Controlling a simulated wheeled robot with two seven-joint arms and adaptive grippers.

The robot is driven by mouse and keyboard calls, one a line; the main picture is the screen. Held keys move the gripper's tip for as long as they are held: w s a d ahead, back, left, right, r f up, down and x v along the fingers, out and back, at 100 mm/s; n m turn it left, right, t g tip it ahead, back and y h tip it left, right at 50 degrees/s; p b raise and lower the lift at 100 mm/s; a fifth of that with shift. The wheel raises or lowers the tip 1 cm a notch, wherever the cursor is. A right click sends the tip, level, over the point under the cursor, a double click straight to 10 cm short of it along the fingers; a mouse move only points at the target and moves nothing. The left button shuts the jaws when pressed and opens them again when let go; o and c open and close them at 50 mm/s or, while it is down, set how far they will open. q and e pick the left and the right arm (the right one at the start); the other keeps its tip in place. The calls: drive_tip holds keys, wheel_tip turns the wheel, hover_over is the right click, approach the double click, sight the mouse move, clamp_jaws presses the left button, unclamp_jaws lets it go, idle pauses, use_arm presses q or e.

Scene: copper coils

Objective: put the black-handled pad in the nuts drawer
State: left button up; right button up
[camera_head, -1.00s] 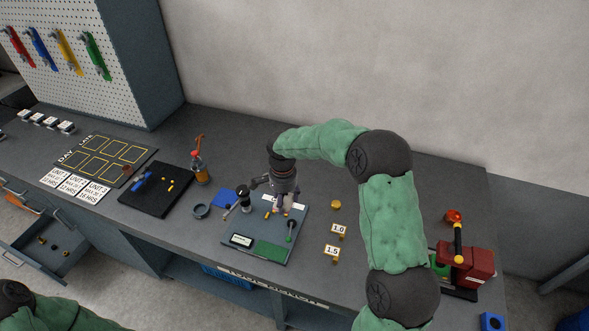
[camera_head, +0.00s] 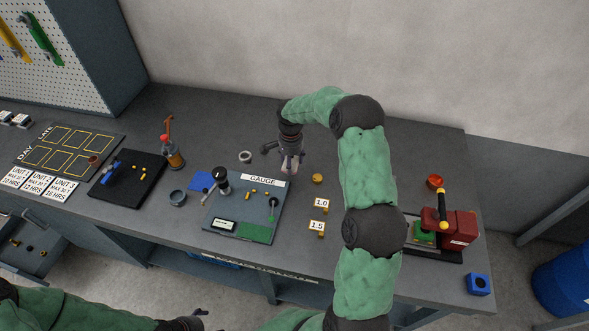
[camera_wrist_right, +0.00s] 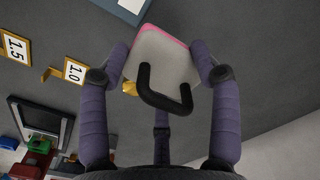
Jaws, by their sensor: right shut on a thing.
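The black-handled pad (camera_wrist_right: 160,52) is a pale grey block with a pink edge and a black loop handle (camera_wrist_right: 160,100). My right gripper (camera_wrist_right: 165,60) is shut on its sides in the wrist view, with the handle facing the camera. In the head view my right gripper (camera_head: 290,168) is over the bench behind the gauge board; the pad is hard to make out there. An open drawer (camera_head: 38,262) with small brass and dark pieces is at the lower left; its label is not readable. My left gripper (camera_head: 197,319) is barely visible at the bottom edge, its jaws unclear.
The gauge board (camera_head: 222,210) holds small brass pieces and a dark upright part. A red machine (camera_head: 458,228) stands right.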

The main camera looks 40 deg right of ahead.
sight(295, 169)
drive_tip(key=shift+d+f, duration=0.85)
drive_tip(key=shift+f, duration=0.2)
drive_tip(key=shift+w+f+b, duration=0.1)
drive_tip(key=shift+f+b, duration=0.25)
drive_tip(key=shift+f, duration=1.2)
drive_tip(key=shift+f, duration=0.1)
drive_tip(key=o, duration=1.2)
